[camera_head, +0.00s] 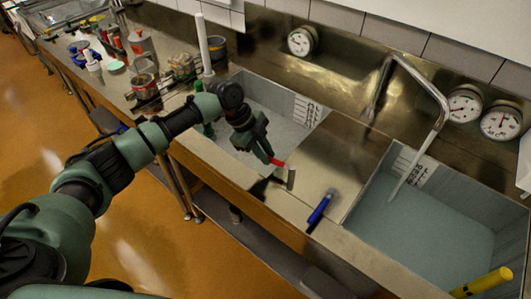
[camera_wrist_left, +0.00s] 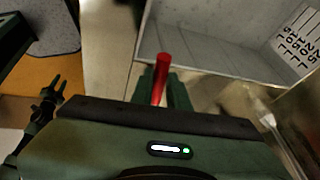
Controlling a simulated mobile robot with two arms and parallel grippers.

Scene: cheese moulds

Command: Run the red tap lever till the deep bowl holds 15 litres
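The red tap lever (camera_head: 277,162) stands at the front of the bench by the left basin. My left gripper (camera_head: 262,151) is at it; in the left wrist view the red lever (camera_wrist_left: 161,78) lies between the gripper's fingers (camera_wrist_left: 162,92), which look closed on it. The tap spout (camera_head: 444,112) hangs over the right basin (camera_head: 478,199), and a thin pale stream runs down from it to grey-blue water (camera_head: 420,230). A marked scale (camera_head: 414,167) is on that basin's wall; its reading is too small to tell. My right gripper (camera_wrist_left: 52,92) seems open, away from the lever.
A blue lever (camera_head: 320,208) stands right of the red one. The left basin (camera_head: 262,92) also has a scale (camera_head: 306,110). Gauges (camera_head: 301,41) are on the back wall. A yellow cylinder (camera_head: 484,283) is at the lower right. Several jars and tools crowd the bench's left part.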

